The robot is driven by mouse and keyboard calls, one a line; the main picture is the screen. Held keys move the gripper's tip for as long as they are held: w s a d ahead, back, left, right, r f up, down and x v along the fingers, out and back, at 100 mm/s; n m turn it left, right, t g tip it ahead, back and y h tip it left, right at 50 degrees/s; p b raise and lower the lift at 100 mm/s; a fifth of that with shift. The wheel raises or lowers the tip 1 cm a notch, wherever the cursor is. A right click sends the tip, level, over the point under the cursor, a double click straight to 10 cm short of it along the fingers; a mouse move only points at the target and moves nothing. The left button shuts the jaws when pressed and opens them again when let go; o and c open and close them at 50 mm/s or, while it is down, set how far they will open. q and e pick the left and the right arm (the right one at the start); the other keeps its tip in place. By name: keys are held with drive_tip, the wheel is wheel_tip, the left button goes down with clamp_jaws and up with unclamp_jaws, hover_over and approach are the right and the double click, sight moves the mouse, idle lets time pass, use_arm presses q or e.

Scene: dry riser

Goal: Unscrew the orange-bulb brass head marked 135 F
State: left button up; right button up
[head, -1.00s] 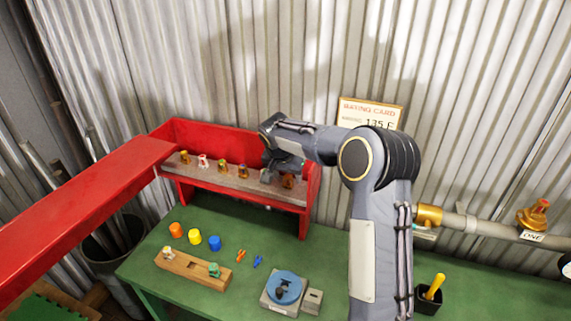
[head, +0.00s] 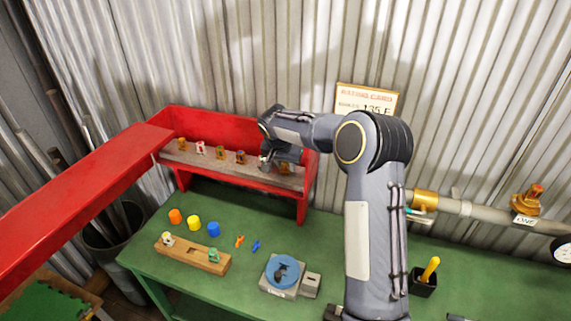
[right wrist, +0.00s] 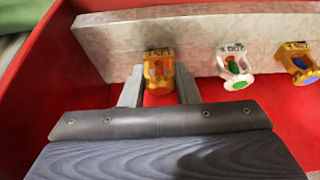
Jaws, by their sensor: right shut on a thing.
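The brass head with an orange bulb (right wrist: 158,72) stands at the right end of the grey rack (right wrist: 195,35). It also shows in the head view (head: 286,168), partly behind my gripper. Its marking is too small to read with certainty. My right gripper (right wrist: 159,92) is shut on it, with one finger on each side. A pale head with a green bulb (right wrist: 234,68) and a brass head with a blue bulb (right wrist: 300,62) stand apart from the fingers. My left gripper is not in view.
Several other heads stand along the red shelf (head: 245,198). A rating card (head: 367,101) on the wall shows 135 F. The green bench (head: 190,283) holds coloured caps, a wooden block (head: 193,254), a blue round fixture (head: 284,272) and a black cup (head: 422,284). A pipe (head: 480,211) runs at right.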

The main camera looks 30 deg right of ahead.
drive_tip(key=shift+n, duration=0.5)
drive_tip(key=shift+n+t+y, duration=0.3)
drive_tip(key=shift+n, duration=0.4)
drive_tip(key=shift+r+n+t+y+p, duration=0.1)
drive_tip(key=shift+n+t+y+p, duration=0.25)
drive_tip(key=shift+n, duration=0.85)
drive_tip(key=shift+a+n+y, duration=0.15)
drive_tip(key=shift+n+y, duration=0.1)
drive_tip(key=shift+n, duration=0.15)
